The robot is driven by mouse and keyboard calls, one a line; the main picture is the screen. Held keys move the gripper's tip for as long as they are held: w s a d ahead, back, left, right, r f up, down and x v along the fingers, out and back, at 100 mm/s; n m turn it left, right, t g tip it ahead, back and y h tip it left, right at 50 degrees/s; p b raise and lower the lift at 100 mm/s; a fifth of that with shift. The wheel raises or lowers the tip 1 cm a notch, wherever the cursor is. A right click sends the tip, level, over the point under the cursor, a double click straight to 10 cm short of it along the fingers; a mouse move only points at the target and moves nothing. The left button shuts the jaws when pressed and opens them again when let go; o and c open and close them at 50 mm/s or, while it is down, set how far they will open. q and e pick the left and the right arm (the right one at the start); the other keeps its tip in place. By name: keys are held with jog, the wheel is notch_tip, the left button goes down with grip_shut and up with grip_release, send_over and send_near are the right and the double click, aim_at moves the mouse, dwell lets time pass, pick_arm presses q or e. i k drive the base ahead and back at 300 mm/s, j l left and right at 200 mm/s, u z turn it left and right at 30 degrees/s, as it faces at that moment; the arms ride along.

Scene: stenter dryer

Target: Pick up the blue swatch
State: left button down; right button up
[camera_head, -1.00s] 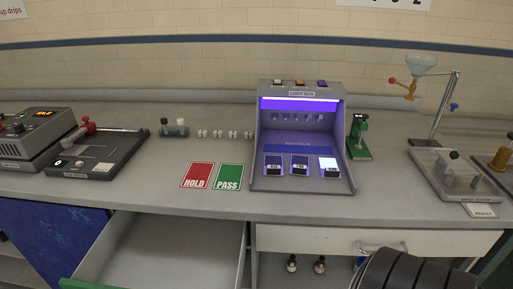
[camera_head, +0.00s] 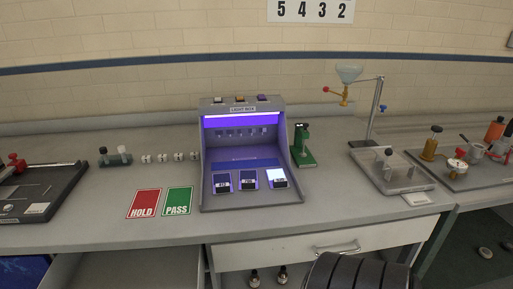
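The light box (camera_head: 207,160) stands on the bench, lit violet inside. The tops of the left and middle ones look bluish-violet, and the right one is bright white. A darker blue strip (camera_head: 244,163) lies behind them. Under the violet light I cannot tell which of these, if any, is the blue swatch.
A red HOLD card (camera_head: 144,203) and a green PASS card (camera_head: 178,201) lie left of the box. A green device (camera_head: 303,147) and a funnel stand (camera_head: 375,110) are on the right. A drawer (camera_head: 125,271) is open below. Bare bench (camera_head: 330,205) lies right of the box.

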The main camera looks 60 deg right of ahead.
aim_at(277, 175)
jog(key=z, duration=2)
